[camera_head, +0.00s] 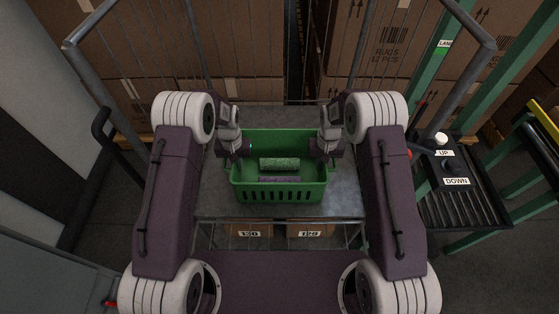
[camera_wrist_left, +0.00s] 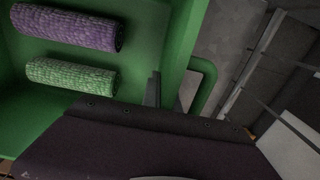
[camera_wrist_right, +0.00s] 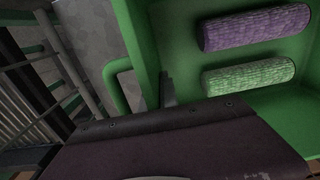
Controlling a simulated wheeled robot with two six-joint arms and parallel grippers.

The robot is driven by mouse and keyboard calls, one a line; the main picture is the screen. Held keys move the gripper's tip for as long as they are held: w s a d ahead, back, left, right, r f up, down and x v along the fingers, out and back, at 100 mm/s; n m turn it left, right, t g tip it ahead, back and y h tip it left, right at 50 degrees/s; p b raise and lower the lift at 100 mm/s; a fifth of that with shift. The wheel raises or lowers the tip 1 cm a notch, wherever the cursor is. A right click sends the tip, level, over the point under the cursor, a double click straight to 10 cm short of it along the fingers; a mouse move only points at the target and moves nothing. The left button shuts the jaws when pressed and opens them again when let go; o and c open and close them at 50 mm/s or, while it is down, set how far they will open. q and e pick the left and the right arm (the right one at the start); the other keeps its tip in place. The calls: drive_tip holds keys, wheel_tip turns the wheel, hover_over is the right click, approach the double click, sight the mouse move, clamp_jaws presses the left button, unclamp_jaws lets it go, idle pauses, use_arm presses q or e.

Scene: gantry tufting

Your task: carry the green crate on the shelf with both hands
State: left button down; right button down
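The green crate (camera_head: 278,194) sits upright on the grey top shelf of a wire cart in the head view. It holds a green textured roll (camera_head: 279,164) and a purple textured roll (camera_head: 280,179). My left gripper (camera_head: 243,150) is at the crate's left side wall and my right gripper (camera_head: 320,150) at its right side wall. In the left wrist view a dark finger (camera_wrist_left: 153,90) lies against the inner wall beside the looped handle (camera_wrist_left: 207,82). In the right wrist view a finger (camera_wrist_right: 168,90) does the same beside the other handle (camera_wrist_right: 113,80). The outer fingers are mostly hidden. Both grippers look shut on the crate walls.
The cart's shelf (camera_head: 345,197) has bare room around the crate. Two labelled boxes (camera_head: 250,230) are on a lower level. Wire bars and cardboard boxes (camera_head: 395,45) stand behind. A roller conveyor (camera_head: 465,205) with UP and DOWN controls is at the right.

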use_arm(q)
drive_tip(key=c, duration=2)
unclamp_jaws()
drive_tip(key=shift+f, duration=0.4)
use_arm(e)
drive_tip(key=c, duration=2)
unclamp_jaws()
drive_tip(key=shift+f, duration=0.4)
use_arm(q)
drive_tip(key=o, duration=0.4)
drive_tip(key=shift+r, duration=0.1)
drive_tip(key=shift+c, duration=0.2)
use_arm(e)
drive_tip(key=o, duration=0.4)
drive_tip(key=shift+r, duration=0.1)
drive_tip(key=shift+c, duration=0.2)
use_arm(q)
drive_tip(key=shift+r, duration=0.1)
wheel_tip(320, 180, up, 8)
drive_tip(key=shift+f, duration=0.1)
use_arm(e)
wheel_tip(320, 180, up, 12)
drive_tip(key=shift+r, duration=0.1)
